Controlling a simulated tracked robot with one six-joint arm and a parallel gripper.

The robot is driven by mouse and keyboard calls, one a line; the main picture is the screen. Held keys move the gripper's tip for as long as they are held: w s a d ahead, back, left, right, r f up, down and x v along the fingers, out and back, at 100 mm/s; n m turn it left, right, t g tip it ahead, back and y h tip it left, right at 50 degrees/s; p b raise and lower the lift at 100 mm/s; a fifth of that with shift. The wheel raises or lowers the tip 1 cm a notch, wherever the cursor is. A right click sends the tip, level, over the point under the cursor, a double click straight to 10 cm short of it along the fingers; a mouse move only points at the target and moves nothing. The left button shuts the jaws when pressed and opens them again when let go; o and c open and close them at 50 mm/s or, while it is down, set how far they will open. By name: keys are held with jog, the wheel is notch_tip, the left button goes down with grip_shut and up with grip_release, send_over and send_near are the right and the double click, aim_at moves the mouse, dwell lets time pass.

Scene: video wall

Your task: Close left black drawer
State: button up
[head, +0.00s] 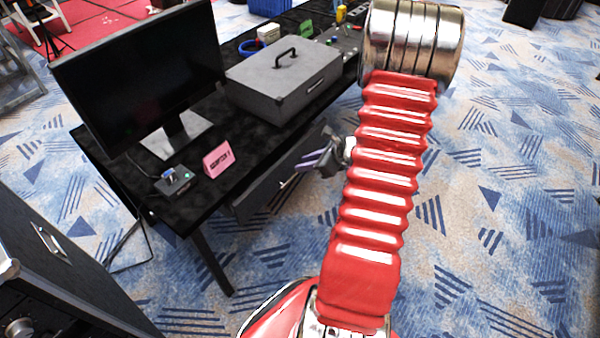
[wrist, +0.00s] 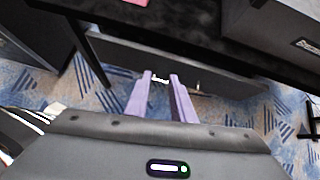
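The black drawer (head: 262,196) hangs under the near long side of the black table (head: 135,160). I cannot tell how far it stands out. In the wrist view the dark drawer front (wrist: 215,80) crosses the upper middle, with a small silver handle (wrist: 160,80) on it. My gripper (head: 312,165) is beside the drawer front in the head view, partly hidden by my red arm. In the wrist view its two purple fingers (wrist: 162,77) are apart, with the handle showing between and just past their tips. I cannot tell whether they touch it.
On the table are a monitor (head: 140,75), a pink sign (head: 218,159), a small black device (head: 175,181) and a grey case (head: 285,80) with a handle. A table leg (head: 212,262) stands left of the drawer. A black cabinet (head: 60,270) is at lower left.

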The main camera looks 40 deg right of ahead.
jog(key=shift+o, duration=0.5)
jog(key=w+a+r+n+g+y, duration=0.1)
jog(key=w+a+r+n, duration=0.1)
jog(key=a+r+n, duration=0.4)
jog(key=a+r, duration=0.2)
jog(key=a, duration=0.2)
jog(key=shift+w+n+y, duration=0.3)
jog(key=shift+n+y, duration=0.1)
jog(key=s+a+r+n+g, duration=0.2)
jog(key=s+a+r+n, duration=0.2)
jog(key=a+r+n, duration=0.35)
jog(key=s+a+r+n+g, duration=0.25)
jog(key=a+r+n, duration=0.25)
jog(key=a+n, duration=0.45)
jog(key=s+a+r+n+t+h, duration=0.2)
jog(key=s+a+r+n+h, duration=0.2)
jog(key=s+n, duration=0.4)
notch_tip(320, 180, up, 3)
jog(key=shift+s+a+f, duration=0.2)
jog(key=shift+s+a, duration=0.35)
jog(key=shift+s, duration=0.15)
jog(key=shift+a, duration=0.1)
